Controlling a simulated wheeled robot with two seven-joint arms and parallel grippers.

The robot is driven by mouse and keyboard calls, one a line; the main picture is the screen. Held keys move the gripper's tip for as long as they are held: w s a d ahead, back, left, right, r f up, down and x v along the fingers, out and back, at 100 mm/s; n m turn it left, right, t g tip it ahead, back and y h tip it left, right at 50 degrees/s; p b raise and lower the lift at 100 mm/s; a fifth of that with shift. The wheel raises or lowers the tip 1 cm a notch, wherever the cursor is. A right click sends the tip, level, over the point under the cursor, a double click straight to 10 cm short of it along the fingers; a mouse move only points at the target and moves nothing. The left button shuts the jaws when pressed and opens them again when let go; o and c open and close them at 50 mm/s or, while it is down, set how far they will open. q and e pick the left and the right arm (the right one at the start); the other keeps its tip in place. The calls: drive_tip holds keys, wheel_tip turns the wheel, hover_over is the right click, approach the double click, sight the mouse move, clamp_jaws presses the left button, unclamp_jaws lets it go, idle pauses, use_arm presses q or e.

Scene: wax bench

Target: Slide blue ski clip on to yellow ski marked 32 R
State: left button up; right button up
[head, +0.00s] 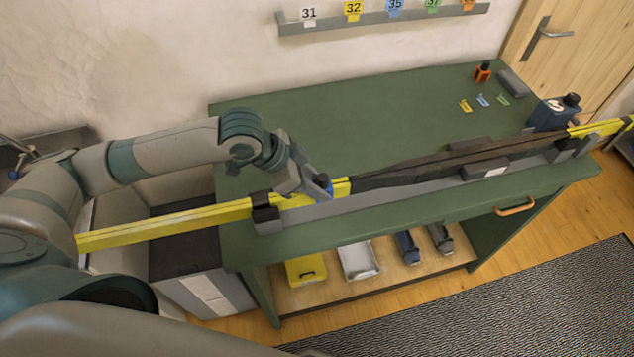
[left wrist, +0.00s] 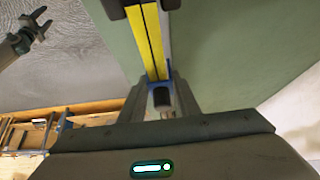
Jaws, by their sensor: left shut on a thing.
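The yellow ski (head: 165,226) lies along the bench's front edge in dark holders, its middle dark and its far end yellow at the right. It also shows in the left wrist view (left wrist: 151,35). I cannot read its marking. My left gripper (head: 322,188) is at the ski's near yellow stretch, shut on a blue ski clip (head: 329,187). The clip shows as a blue patch against the ski in the left wrist view (left wrist: 168,75). The fingers hide most of it, so I cannot tell whether it is around the ski. My right gripper (left wrist: 42,22) is empty, fingers apart.
Loose yellow (head: 465,106), blue (head: 483,100) and green (head: 503,99) clips lie at the back right of the green bench (head: 400,125). An orange bottle (head: 482,73) and a blue can (head: 553,114) stand nearby. A numbered tag rail (head: 385,20) is on the wall.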

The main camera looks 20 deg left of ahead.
use_arm(q)
drive_tip(key=shift+f, duration=0.1)
drive_tip(key=o, duration=1.1)
drive_tip(key=shift+s+a+r+b, duration=0.15)
drive_tip(key=shift+a+r+b, duration=0.15)
drive_tip(key=shift+r, duration=0.3)
drive_tip(key=b+v, duration=0.3)
drive_tip(key=v, duration=1.3)
drive_tip(key=shift+b, duration=0.35)
drive_tip(key=shift+s+f, duration=0.1)
